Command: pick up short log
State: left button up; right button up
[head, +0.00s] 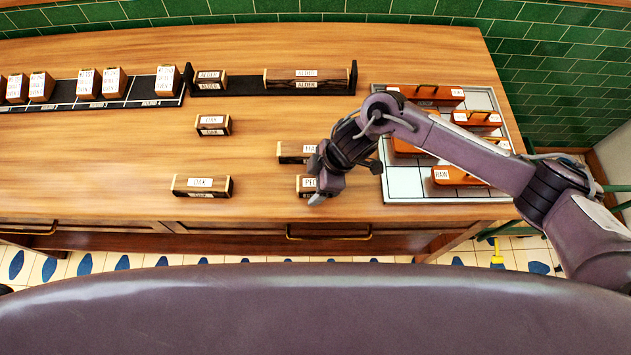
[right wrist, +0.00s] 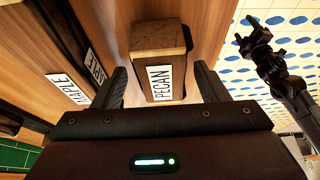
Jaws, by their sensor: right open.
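A short log labelled PECAN (head: 304,192) lies near the front edge of the wooden counter. My right gripper (head: 318,188) is over its right end and hides part of it. In the right wrist view the pecan log (right wrist: 158,45) shows between the spread fingers of the right gripper (right wrist: 162,85), with a gap on each side. A log labelled MAPLE (right wrist: 50,60) lies beside it, partly hidden by the gripper in the head view. Another short log, labelled OAK (head: 213,131), lies farther left. A dark arm end (right wrist: 262,42), apparently my left gripper, shows small in the right wrist view.
A longer oak log (head: 202,192) lies at front left. A black rack (head: 240,84) at the back holds alder logs, with small labelled blocks (head: 115,84) to its left. A tray (head: 400,189) of orange-brown handled pieces stands at right. The counter's left middle is clear.

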jog(key=shift+f, duration=0.2)
dwell(0.5)
jog(key=c, duration=1.1)
